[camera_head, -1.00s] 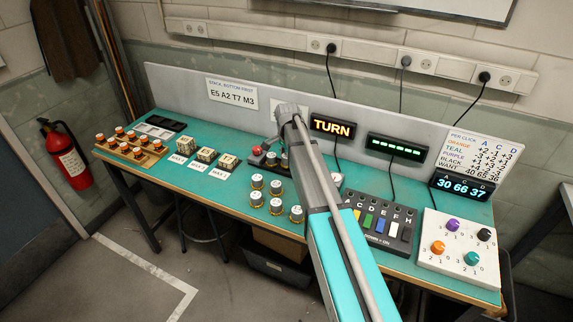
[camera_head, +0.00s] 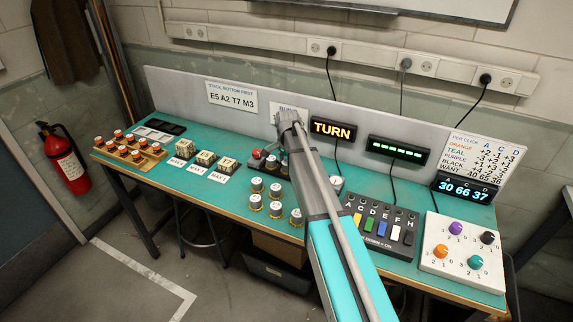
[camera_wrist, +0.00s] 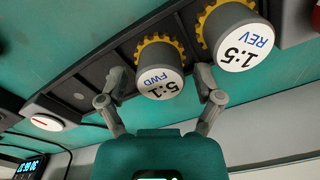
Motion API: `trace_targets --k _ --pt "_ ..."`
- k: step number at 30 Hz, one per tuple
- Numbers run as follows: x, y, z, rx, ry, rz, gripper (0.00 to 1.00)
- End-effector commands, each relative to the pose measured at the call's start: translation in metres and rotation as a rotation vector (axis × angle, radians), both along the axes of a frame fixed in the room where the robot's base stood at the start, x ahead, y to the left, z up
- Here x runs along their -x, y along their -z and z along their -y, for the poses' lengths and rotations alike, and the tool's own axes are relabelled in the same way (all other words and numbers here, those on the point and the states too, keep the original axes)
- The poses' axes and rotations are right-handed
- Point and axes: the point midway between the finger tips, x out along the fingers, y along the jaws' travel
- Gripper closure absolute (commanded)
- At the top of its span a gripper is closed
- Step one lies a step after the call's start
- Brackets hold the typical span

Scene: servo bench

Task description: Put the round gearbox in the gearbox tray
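Two round gearboxes stand in a dark holder (camera_wrist: 105,62) in the wrist view. Each is a grey cylinder with a yellow toothed ring and a white face: one reads "5:1 FWD" (camera_wrist: 160,82), the other "1.5 REV" (camera_wrist: 245,48). My gripper (camera_wrist: 160,88) is open, its two fingers on either side of the "5:1 FWD" gearbox. I cannot tell whether they touch it. In the head view my gripper (camera_head: 289,135) is over the back middle of the bench, and my arm hides part of the holder. I cannot tell which container is the gearbox tray.
Several white-topped cylinders (camera_head: 276,208) stand on the bench front. To the left are labelled blocks (camera_head: 205,158), a wooden rack of orange-topped jars (camera_head: 130,150) and a black tray (camera_head: 171,127). A switch box (camera_head: 385,222) and knob panel (camera_head: 460,255) are right. The grey back panel (camera_head: 200,85) runs behind.

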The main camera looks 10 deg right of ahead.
Motion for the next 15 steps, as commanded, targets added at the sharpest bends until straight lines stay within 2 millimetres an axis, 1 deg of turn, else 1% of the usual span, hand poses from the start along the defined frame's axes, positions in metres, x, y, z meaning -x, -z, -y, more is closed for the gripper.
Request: trace_targets --k 15 --pt "0.0 -0.0031 0.0 0.0 0.0 0.0 0.1"
